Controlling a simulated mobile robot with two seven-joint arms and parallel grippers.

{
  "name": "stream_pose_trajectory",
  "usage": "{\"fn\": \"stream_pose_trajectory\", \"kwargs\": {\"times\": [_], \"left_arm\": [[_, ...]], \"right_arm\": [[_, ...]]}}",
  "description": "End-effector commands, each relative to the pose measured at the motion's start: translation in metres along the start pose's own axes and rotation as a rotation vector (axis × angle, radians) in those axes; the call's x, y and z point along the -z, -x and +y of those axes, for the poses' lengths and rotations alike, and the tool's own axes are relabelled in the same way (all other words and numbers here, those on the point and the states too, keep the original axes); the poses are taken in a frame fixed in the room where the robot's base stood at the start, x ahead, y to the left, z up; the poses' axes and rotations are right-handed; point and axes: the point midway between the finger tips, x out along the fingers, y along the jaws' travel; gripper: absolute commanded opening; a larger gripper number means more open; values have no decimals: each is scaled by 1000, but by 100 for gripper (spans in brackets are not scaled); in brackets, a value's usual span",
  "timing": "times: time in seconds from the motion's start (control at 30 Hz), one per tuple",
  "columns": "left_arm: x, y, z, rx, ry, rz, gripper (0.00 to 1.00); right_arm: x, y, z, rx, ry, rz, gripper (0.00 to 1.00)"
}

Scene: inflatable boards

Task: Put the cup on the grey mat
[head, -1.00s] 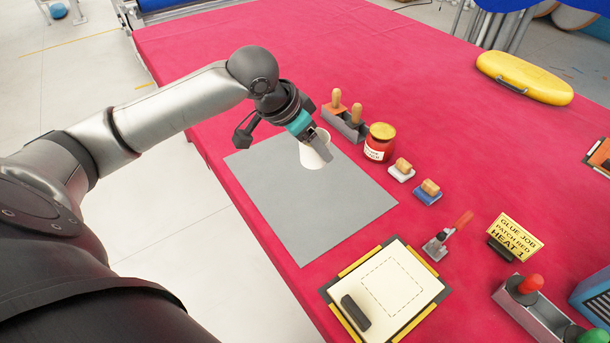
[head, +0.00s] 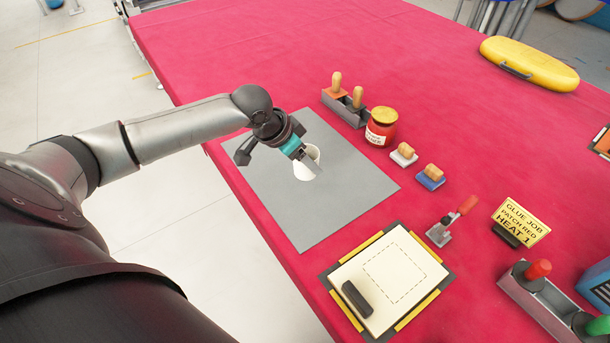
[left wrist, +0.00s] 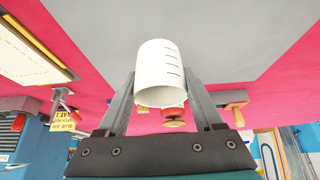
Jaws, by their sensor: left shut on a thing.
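The white cup (head: 309,156) is held between the fingers of my left gripper (head: 312,164), over the middle of the grey mat (head: 335,200) in the head view. In the left wrist view the cup (left wrist: 158,70) sits between the two fingers of the left gripper (left wrist: 160,84), with dark marks on its side. The grey mat (left wrist: 235,40) spreads behind it there. I cannot tell whether the cup's base touches the mat. My right gripper is not in view.
Beyond the mat stand a grey holder (head: 345,108) with wooden-handled tools, a red jar (head: 381,128) and two small wooden-handled blocks. A yellow-edged board (head: 388,275) lies near the mat's front corner. The far red table (head: 260,50) is clear.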

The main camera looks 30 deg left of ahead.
Motion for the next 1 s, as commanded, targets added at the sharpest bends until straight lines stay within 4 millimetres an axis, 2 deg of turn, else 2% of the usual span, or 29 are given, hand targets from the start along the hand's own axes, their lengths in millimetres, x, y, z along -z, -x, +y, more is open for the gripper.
{"fn": "stream_pose_trajectory", "kwargs": {"times": [0.23,0.43,0.83,0.87,1.0], "left_arm": [[-9,-16,0,-1,0,-1,4],[-24,-41,0,0,1,-1,4],[-26,-45,0,0,0,0,4],[-26,-45,0,0,0,0,70],[-26,-45,0,0,-1,0,86]], "right_arm": [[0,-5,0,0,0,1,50],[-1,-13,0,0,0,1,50],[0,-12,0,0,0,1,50],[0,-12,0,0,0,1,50],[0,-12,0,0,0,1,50]]}}
